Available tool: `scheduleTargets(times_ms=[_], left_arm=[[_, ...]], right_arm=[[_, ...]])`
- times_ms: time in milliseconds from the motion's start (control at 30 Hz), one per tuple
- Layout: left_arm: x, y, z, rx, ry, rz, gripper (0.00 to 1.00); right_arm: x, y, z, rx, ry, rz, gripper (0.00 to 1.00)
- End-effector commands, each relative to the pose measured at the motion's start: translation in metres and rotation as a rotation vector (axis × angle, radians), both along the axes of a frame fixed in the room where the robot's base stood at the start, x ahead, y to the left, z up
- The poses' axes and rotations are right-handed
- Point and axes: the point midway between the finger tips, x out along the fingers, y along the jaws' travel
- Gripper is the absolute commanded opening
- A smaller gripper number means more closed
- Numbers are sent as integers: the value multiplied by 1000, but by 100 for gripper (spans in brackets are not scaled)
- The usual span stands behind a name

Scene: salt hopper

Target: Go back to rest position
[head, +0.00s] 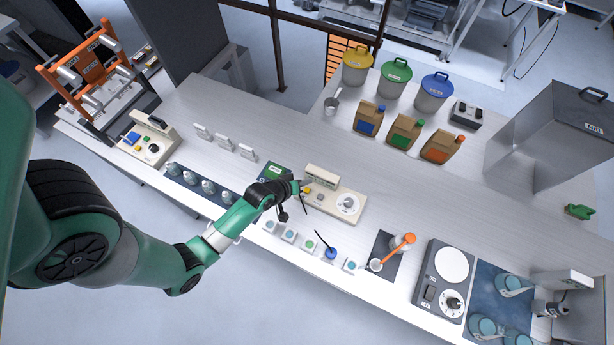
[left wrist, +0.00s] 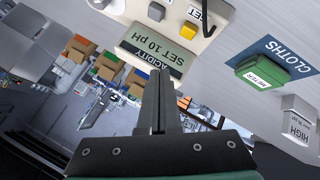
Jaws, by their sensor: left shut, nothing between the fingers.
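My left gripper (head: 301,193) is over the bench, beside the left end of a beige acidity meter with a dial (head: 352,212). In the left wrist view its fingers (left wrist: 158,98) are shut together with nothing between them. I cannot tell whether the fingers touch the meter. My right gripper is in neither view.
Brown jugs (head: 405,131) and lidded buckets (head: 395,87) stand behind. Bare bench lies between meter and jugs.

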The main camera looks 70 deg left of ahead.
Motion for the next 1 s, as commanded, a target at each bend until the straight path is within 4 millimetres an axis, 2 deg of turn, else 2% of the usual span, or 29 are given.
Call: scheduleTargets(times_ms=[633, 733, 767, 867, 967, 1000], left_arm=[[0, 0, 0, 0, 0, 0, 0], [8, -6, 7, 4, -8, -25, 0], [16, -7, 13, 11, -18, -37, 0], [56, -11, 48, 45, -84, -93, 0], [109, -19, 110, 101, -199, -155, 0], [130, -23, 140, 125, -254, -180, 0]], right_arm=[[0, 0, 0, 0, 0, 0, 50], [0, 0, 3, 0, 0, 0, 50], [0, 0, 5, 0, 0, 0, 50], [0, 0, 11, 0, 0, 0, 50], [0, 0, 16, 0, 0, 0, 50], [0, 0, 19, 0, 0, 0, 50]])
